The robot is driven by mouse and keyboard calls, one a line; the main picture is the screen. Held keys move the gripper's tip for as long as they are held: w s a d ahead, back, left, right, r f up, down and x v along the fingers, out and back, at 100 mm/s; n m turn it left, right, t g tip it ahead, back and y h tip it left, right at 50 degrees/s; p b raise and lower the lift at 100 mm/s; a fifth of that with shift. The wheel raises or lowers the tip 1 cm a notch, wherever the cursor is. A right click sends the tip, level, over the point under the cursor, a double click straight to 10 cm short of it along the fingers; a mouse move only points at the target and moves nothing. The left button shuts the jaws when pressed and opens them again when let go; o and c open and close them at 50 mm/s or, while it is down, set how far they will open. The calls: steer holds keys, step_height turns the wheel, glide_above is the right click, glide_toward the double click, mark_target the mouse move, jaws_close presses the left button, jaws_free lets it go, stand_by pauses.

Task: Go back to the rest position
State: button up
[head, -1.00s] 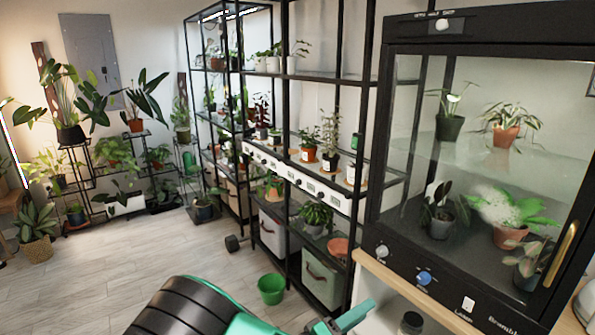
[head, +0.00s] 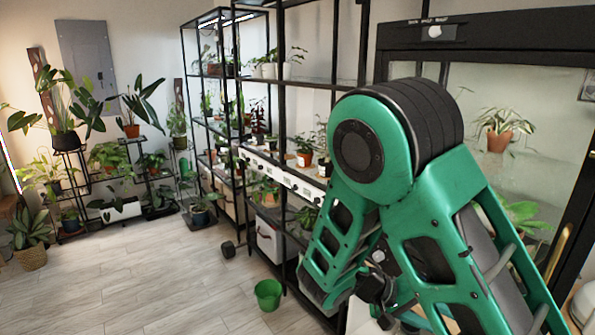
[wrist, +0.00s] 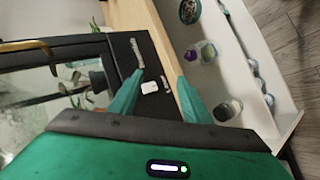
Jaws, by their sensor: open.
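My gripper (wrist: 158,98) shows in the wrist view, its two green fingers apart with nothing held between them. Beyond the fingers is the black front panel (wrist: 148,62) of the glass plant cabinet, with a white label and a gold handle (wrist: 28,46). In the head view my green arm is folded in a raised bend in front of the cabinet (head: 480,28) and hides much of it. The gripper itself cannot be made out clearly there.
A wooden edge (wrist: 135,16) and a white open-topped compartment (wrist: 240,62) with several small jars lie close to the gripper. Black shelving (head: 278,100) with plants stands behind my arm. A green bucket (head: 268,295) sits on the floor; the floor at left is clear.

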steer(key=s+d+r+m+g+y, duration=0.1)
steer(key=s+d+r+m+y, duration=0.15)
steer(key=s+d+y, duration=0.2)
steer(key=s+d+r+m+g+y, duration=0.1)
steer(key=s+d+r+y, duration=0.25)
steer(key=s, duration=0.25)
steer(key=s+d+r+t+y, duration=0.1)
steer(key=s+r, duration=0.4)
steer(key=s, duration=0.5)
steer(key=t+y, duration=0.1)
steer(key=y, duration=0.1)
steer(key=shift+s+r+t+y, duration=0.3)
steer(key=shift+s+r+y, duration=0.1)
steer(key=shift+w, duration=0.1)
steer(key=shift+w+f, duration=0.25)
steer(key=shift+w, duration=0.25)
stand_by(0.6)
